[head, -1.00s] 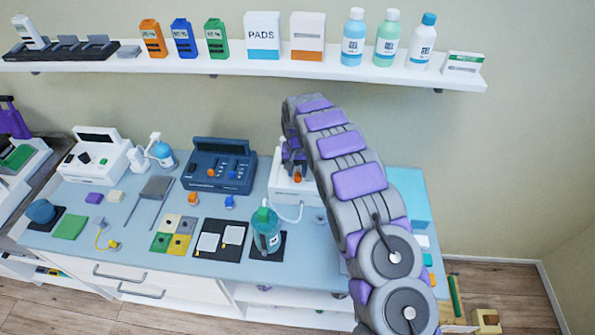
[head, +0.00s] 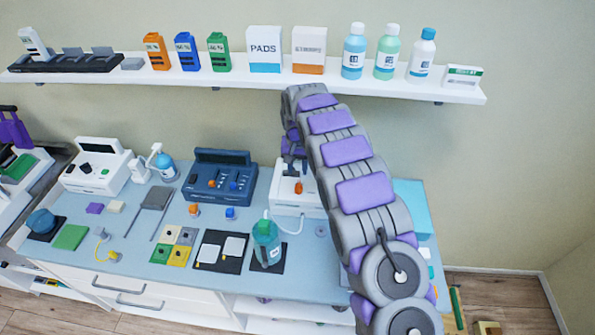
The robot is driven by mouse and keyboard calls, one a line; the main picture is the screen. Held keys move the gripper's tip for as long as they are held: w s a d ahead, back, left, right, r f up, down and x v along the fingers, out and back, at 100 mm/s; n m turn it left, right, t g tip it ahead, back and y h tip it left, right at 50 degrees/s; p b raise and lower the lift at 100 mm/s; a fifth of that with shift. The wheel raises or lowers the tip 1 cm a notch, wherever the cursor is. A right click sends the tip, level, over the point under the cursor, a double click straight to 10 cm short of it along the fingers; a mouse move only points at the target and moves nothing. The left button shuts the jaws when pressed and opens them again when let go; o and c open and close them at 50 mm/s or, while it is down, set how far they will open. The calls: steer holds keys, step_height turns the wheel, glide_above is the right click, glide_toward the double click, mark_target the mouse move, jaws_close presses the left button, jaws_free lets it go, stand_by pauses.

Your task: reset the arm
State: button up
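My arm, grey with purple pads, rises from the lower right and arches over the right part of the counter (head: 130,262). Its far end bends down near the white device (head: 288,205) at the back of the counter. My gripper (head: 291,168) hangs in front of that device's upper part, small and partly hidden by the arm links. An orange piece shows just below it on the device. I cannot tell whether the fingers are open, shut or touching anything.
A shelf (head: 230,80) with boxes and bottles runs behind and above the arm. A teal bottle (head: 267,242) stands on a dark mat left of the arm. A blue device (head: 218,178) and a white device (head: 97,170) stand further left. Open wall lies to the right.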

steer(key=shift+d, duration=0.1)
stand_by(0.3)
steer(key=s+d+r+b, duration=0.2)
steer(key=s+d+r, duration=0.5)
steer(key=s, duration=0.3)
steer(key=s+d+r+b, duration=0.1)
steer(key=s+d+r, duration=0.5)
steer(key=s+d, duration=0.3)
steer(key=s+d+f+g+b, duration=0.1)
steer(key=s, duration=1.4)
steer(key=s+d+f+b, duration=0.1)
steer(key=s+d+b, duration=0.1)
steer(key=s, duration=1.4)
steer(key=shift+s+f+g, duration=0.25)
steer(key=shift+f+g, duration=0.05)
steer(key=shift+g, duration=0.1)
